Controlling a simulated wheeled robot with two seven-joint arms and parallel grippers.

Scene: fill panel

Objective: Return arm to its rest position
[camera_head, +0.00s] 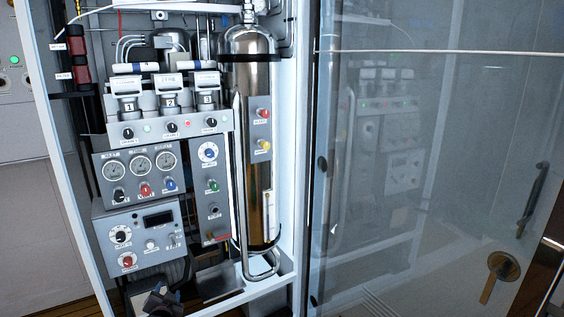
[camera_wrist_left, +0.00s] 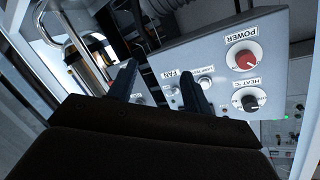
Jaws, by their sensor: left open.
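My left gripper (camera_head: 162,292) is low in the head view, just below the lowest control box (camera_head: 152,262) of the panel. In the left wrist view my left gripper (camera_wrist_left: 157,78) is open, with its two dark fingers apart and nothing seen between them. Whether a finger touches the box, I cannot tell. My right gripper is not in view.
A tall metal cylinder (camera_head: 250,80) with a pipe stands right of the gauges (camera_head: 140,168). The white cabinet frame (camera_head: 300,150) surrounds the equipment. A glass door (camera_head: 430,150) stands at the right, reflecting the panel. Grey wall units (camera_head: 20,140) are at the left.

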